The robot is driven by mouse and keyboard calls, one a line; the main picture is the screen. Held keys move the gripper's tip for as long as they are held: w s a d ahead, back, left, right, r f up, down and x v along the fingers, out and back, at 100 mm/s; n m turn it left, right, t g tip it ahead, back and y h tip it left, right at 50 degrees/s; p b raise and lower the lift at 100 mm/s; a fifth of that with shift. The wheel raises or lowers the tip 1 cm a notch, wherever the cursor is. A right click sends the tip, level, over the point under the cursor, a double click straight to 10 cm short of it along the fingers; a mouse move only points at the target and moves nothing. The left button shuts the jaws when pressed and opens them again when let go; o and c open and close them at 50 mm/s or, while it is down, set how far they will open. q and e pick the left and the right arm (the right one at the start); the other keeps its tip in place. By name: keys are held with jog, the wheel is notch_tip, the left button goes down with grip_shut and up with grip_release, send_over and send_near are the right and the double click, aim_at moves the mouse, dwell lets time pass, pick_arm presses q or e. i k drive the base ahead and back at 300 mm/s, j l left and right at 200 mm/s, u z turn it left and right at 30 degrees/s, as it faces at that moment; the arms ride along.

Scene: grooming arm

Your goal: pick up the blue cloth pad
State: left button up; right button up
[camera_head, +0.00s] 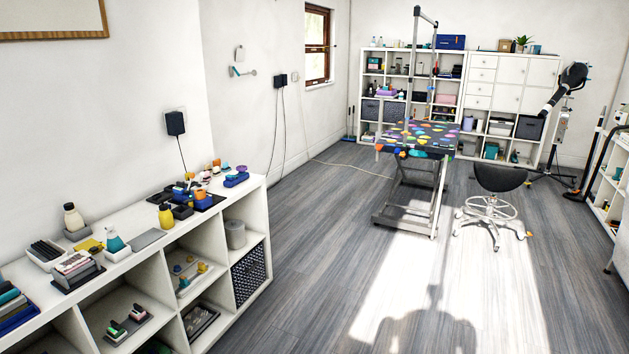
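I cannot make out for certain which item is the blue cloth pad. Several blue items lie on the low white shelf unit (150,262) at the left. A stack of blue and teal folded-looking pieces (12,304) sits at the lower left corner, cut by the frame edge. A small blue item (236,179) lies at the far end of the shelf top. Neither of my grippers is in view.
A grooming table (437,190) with a colourful patterned top stands mid-room. A black stool (498,178) is beside it. White shelves (512,75) line the back wall. The front floor (320,290) is clear.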

aim_at(225, 168)
jog(key=i, duration=2.5)
jog(key=i+u, duration=0.15)
jog(key=i, duration=0.35)
jog(key=i+l+u, duration=0.15)
jog(key=i, duration=0.4)
jog(key=i+l+u, duration=0.15)
jog(key=i, duration=0.35)
